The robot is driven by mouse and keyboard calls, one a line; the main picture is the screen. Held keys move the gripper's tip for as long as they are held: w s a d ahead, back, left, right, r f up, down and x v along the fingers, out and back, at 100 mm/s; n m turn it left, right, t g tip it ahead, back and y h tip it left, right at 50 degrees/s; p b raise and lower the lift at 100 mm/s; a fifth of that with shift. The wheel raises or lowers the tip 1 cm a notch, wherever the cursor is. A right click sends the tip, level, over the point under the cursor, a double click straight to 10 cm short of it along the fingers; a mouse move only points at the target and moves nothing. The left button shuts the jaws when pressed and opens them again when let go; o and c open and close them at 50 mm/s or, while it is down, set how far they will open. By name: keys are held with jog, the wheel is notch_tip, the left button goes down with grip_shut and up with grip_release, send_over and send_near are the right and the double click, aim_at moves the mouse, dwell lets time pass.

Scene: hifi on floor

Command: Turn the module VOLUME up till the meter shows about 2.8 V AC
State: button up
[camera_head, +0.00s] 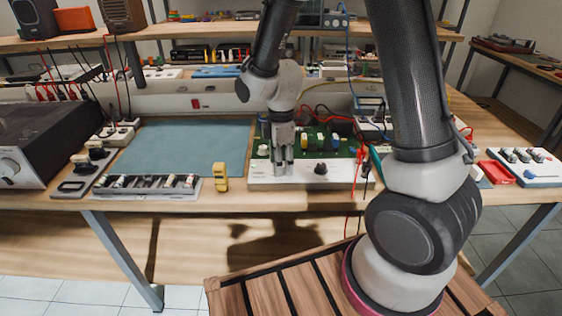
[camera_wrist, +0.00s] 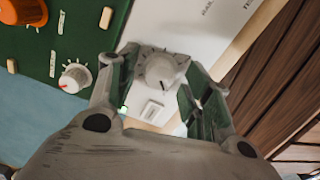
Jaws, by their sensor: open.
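The module (camera_head: 258,176) lies on the workbench, with a green board behind a white front panel. My gripper (camera_head: 283,170) points down over the left part of that panel. In the wrist view a pale round knob (camera_wrist: 161,70) with tick marks and a dark pointer line sits between the two open fingers. I cannot tell whether the fingers touch it. No VOLUME label is readable. A small yellow device (camera_head: 220,177), possibly the meter, stands left of the module. No reading is legible on it.
A black knob (camera_head: 320,168) is on the panel right of my gripper. Red and black leads (camera_head: 358,170) hang at the module's right end. A parts tray (camera_head: 146,188) and blue-green mat (camera_head: 185,143) are at left. Another pale knob (camera_wrist: 75,78) with a red pointer is on the green board.

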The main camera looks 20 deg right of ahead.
jog(key=shift+f, duration=0.1)
jog(key=c, duration=1)
jog(key=shift+c, duration=0.2)
jog(key=shift+m, duration=0.3)
jog(key=m, duration=0.4)
jog(key=shift+m, duration=0.3)
jog(key=m, duration=0.4)
jog(key=shift+m, duration=0.3)
jog(key=m, duration=0.5)
jog(key=shift+w, duration=0.1)
jog(key=shift+m, duration=2.4)
